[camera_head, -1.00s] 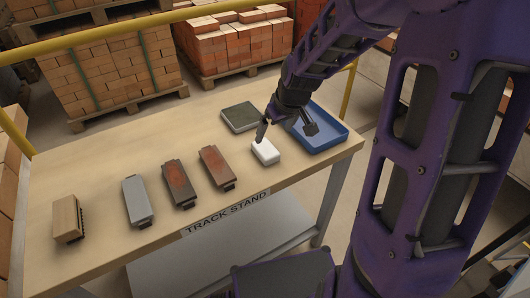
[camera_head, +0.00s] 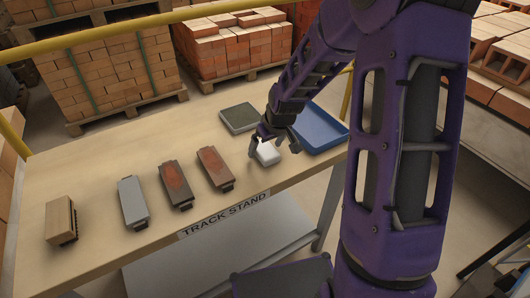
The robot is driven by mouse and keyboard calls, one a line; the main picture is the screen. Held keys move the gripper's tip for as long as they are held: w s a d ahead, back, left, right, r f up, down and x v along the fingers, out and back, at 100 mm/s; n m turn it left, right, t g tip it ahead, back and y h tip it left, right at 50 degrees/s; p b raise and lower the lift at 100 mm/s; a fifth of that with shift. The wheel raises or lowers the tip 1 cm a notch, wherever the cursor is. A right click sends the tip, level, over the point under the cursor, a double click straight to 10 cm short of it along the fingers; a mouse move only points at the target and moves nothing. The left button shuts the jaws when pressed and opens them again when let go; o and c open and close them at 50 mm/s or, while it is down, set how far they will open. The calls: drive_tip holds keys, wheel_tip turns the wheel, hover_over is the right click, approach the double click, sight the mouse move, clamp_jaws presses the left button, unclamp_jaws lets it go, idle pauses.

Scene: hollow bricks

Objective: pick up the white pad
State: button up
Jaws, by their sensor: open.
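The white pad (camera_head: 267,153) is a small white block lying on the wooden table between the dark green-topped square and the blue tray. My gripper (camera_head: 272,144) is open and low over the pad, with one dark finger on its left side and the other towards its right. The far part of the pad is hidden by my gripper. I cannot tell whether the fingers touch it.
The blue tray (camera_head: 325,135) stands right of the pad, partly behind my arm. A dark green-topped square (camera_head: 239,117) lies behind it. Left are two reddish-brown blocks (camera_head: 215,166) (camera_head: 175,184), a grey block (camera_head: 132,201) and a tan brush-like block (camera_head: 60,221). A yellow rail (camera_head: 120,37) runs behind.

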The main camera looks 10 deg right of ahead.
sight(266, 150)
drive_tip(key=shift+f, duration=0.25)
idle(0.3)
drive_tip(key=c, duration=1.4)
drive_tip(key=shift+o, duration=0.2)
drive_tip(key=shift+r, duration=0.1)
wheel_tip(266, 150, up, 10)
drive_tip(key=p, duration=0.2)
drive_tip(key=shift+r, duration=0.15)
drive_tip(key=o, duration=0.8)
drive_tip(key=shift+c, duration=0.2)
drive_tip(key=c, duration=0.6)
